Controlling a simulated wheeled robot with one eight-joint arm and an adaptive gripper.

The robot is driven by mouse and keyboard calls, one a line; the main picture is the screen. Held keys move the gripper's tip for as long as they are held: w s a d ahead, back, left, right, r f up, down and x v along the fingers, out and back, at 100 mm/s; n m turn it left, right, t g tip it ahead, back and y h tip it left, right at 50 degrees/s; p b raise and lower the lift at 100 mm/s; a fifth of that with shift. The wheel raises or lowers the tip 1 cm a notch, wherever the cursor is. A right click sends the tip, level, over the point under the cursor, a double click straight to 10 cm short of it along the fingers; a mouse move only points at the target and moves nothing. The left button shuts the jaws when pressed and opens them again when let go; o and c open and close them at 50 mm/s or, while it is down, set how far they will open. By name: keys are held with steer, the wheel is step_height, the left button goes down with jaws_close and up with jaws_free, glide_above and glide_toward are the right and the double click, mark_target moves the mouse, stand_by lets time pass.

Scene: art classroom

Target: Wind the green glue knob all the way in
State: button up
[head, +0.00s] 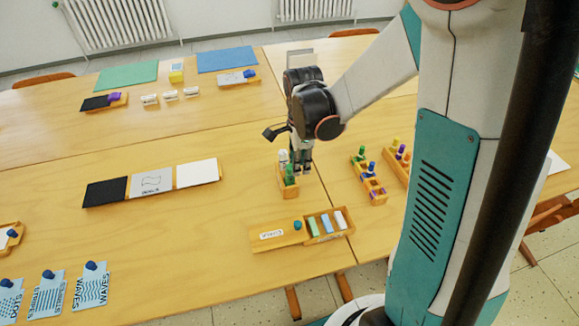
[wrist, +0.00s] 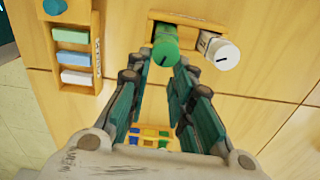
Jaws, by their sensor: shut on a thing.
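The green glue knob (wrist: 165,50) is a round green end with a dark line on its face, on a green glue stick (head: 290,174) in a small wooden holder (head: 286,191). My gripper (head: 300,163) is over the holder. How far the knob is wound in cannot be told.
A wooden eraser box (head: 281,235) with green, blue and white blocks lies close in front. Wooden racks with coloured pieces (head: 369,180) stand to the right. Black, patterned and white cards (head: 152,182) lie left. The table (head: 235,205) between the cards and holder is clear.

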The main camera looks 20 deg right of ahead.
stand_by(0.3)
steer(key=n, duration=0.4)
steer(key=shift+n, duration=0.4)
steer(key=n, duration=0.5)
steer(key=shift+n+b, duration=0.3)
steer(key=shift+n, duration=0.1)
steer(key=o, duration=1.5)
steer(key=shift+o, duration=0.2)
steer(key=m, duration=1)
steer(key=shift+m, duration=0.3)
steer(key=shift+s+a, duration=0.5)
